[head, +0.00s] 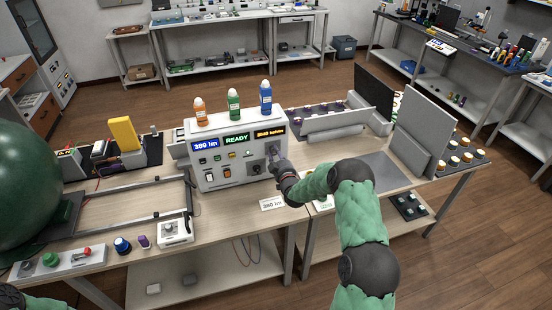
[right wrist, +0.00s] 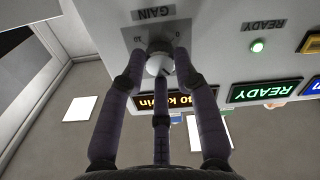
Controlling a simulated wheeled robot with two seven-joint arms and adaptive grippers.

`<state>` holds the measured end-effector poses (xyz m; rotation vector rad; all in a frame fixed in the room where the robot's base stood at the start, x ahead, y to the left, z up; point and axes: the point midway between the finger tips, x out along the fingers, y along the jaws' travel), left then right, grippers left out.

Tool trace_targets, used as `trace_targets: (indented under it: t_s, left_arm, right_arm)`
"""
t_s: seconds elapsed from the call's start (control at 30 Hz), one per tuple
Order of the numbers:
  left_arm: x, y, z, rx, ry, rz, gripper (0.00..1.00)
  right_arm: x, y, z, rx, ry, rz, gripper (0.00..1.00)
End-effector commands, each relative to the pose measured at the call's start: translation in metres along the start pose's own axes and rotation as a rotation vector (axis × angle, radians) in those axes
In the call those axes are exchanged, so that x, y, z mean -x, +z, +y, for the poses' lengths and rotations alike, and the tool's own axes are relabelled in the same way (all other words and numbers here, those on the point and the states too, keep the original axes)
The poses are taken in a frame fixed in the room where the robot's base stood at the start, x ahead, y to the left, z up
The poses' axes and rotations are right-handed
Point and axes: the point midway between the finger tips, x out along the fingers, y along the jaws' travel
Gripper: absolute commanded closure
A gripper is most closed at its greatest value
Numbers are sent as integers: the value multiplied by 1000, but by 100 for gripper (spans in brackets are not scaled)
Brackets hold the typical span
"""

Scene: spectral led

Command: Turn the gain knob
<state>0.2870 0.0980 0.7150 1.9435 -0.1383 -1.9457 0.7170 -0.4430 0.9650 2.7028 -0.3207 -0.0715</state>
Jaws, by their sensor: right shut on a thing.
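The gain knob (right wrist: 159,66) is a pale round knob under the GAIN label on the front of a white instrument box (head: 216,155). In the right wrist view the three dark fingers of my right gripper (right wrist: 160,74) are closed around it, touching its sides. In the head view the right gripper (head: 274,162) reaches the right part of the box front and covers the knob. The box shows a blue display (head: 205,144) that seems to read 386 lm, a green READY display (head: 237,139) and an amber display (head: 270,132). My left gripper is not in view.
Orange, green and blue bottles stand on the box; the blue bottle (head: 265,98) is nearest the knob side. A card (head: 272,204) reading about 380 lm lies in front. A large green sphere (head: 25,180) stands at left. Grey panels (head: 424,135) stand at right.

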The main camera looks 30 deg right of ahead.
Motion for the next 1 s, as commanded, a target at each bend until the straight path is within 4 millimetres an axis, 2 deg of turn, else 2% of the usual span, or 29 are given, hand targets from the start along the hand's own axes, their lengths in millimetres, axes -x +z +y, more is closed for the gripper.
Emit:
trace_targets:
  t_s: [0.57,0.6,0.67,1.0]
  left_arm:
    - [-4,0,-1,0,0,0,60]
    - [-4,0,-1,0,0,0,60]
    - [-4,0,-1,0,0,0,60]
    - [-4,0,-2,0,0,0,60]
  right_arm:
    - [-2,-6,2,44,4,12,100]
    - [-2,-6,2,44,4,12,64]
    - [-2,-6,2,43,3,11,47]
    - [0,-2,1,41,1,4,46]
